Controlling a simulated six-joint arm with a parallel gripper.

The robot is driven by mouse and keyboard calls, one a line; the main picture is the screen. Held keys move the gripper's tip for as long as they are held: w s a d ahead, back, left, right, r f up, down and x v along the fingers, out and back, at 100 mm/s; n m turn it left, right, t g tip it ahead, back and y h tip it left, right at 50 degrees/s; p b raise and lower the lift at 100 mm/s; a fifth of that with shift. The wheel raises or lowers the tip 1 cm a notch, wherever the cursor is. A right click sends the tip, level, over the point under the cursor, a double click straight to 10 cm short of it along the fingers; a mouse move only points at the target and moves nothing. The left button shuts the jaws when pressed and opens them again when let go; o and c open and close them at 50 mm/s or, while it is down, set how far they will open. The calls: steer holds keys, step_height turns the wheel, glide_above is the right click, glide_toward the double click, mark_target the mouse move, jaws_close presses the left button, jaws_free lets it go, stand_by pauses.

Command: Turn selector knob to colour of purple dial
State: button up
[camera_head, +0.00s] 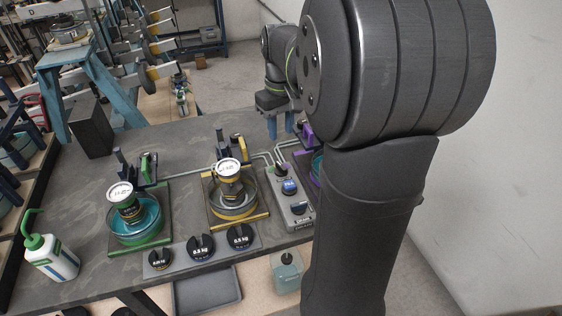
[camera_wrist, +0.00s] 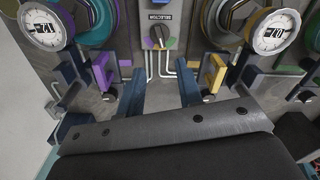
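The selector knob (camera_wrist: 157,36) is a dark round knob on a grey panel under a "SELECTOR" label, with small coloured marks around it. Its pointing is too small to read surely. In the head view the selector panel (camera_head: 299,211) stands right of the yellow station. A white dial (camera_wrist: 43,29) is beside the purple bracket (camera_wrist: 102,72) at left in the wrist view. In the head view the purple station (camera_head: 308,134) is mostly hidden by my arm. My gripper (camera_wrist: 160,86) has blue fingers spread apart and empty, short of the knob; it also shows in the head view (camera_head: 281,124).
A second white dial (camera_wrist: 272,33) sits by a yellow bracket (camera_wrist: 215,74). Pale pipes run from the selector panel between the brackets. Green (camera_head: 140,226) and yellow (camera_head: 236,208) stations, several black weights (camera_head: 201,247) and a bottle (camera_head: 50,258) occupy the bench.

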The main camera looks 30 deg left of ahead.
mark_target(281, 165)
step_height(281, 165, down, 12)
steer(key=shift+f, duration=0.1)
stand_by(0.4)
jaws_close()
